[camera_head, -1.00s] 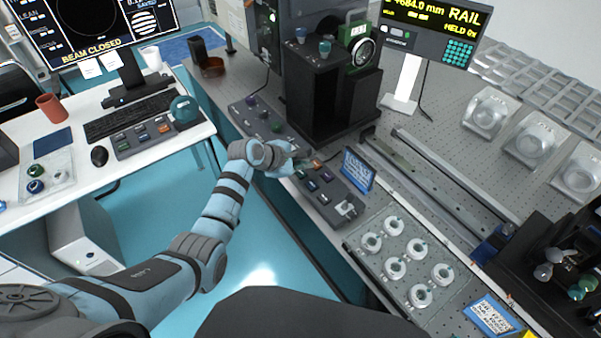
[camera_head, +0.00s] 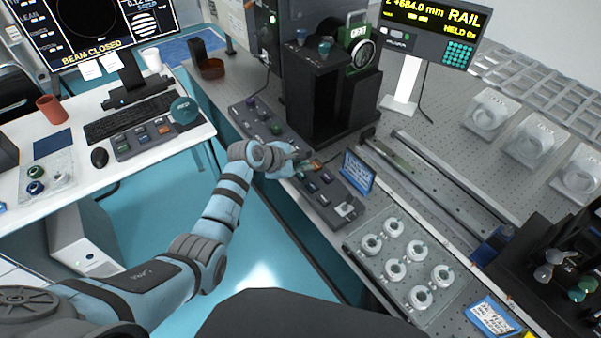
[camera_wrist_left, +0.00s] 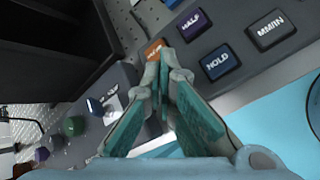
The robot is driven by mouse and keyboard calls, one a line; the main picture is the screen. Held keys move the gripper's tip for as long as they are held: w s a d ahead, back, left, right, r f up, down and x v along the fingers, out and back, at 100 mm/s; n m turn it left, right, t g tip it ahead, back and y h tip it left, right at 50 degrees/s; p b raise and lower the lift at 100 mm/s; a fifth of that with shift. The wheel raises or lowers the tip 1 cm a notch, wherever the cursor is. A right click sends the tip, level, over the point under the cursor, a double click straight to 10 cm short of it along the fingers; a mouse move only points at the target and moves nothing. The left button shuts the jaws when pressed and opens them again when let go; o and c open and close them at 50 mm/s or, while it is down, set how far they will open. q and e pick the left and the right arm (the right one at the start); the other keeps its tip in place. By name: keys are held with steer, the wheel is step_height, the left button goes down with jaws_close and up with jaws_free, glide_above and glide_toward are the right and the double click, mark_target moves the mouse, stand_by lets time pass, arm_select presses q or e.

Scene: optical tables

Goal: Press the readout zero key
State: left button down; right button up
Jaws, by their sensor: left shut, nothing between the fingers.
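The readout keypad is a grey box (camera_wrist_left: 240,85) on the table edge. Its keys are an orange key (camera_wrist_left: 153,48), a purple HALF key (camera_wrist_left: 195,25), a blue HOLD key (camera_wrist_left: 220,63) and a dark MM/IN key (camera_wrist_left: 269,30). My left gripper (camera_wrist_left: 166,62) is shut and empty, its tips beside the orange key and partly covering it. The orange key's label is not readable, and I cannot tell whether the tips touch it. In the head view the left gripper (camera_head: 301,158) is over the keypad's far end. The readout display (camera_head: 433,25) reads +684.0 mm, RAIL, HELD 0x. My right gripper is out of view.
Another control box with coloured knobs (camera_head: 262,118) lies beyond the gripper. A tall black instrument (camera_head: 313,95) stands close behind it. A blue sign (camera_head: 357,172) stands beside the keypad, and a tray of white rings (camera_head: 380,285) lies nearer.

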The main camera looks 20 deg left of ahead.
mark_target(302, 175)
arm_select(q)
steer(key=shift+f, duration=0.1)
steer(key=shift+f, duration=0.35)
steer(key=shift+f, duration=0.4)
stand_by(0.8)
steer(key=shift+r+p, duration=0.85)
steer(key=shift+p, duration=0.15)
step_height(302, 175, up, 5)
steer(key=p, duration=0.6)
steer(key=shift+r, duration=0.15)
steer(key=shift+f, duration=0.2)
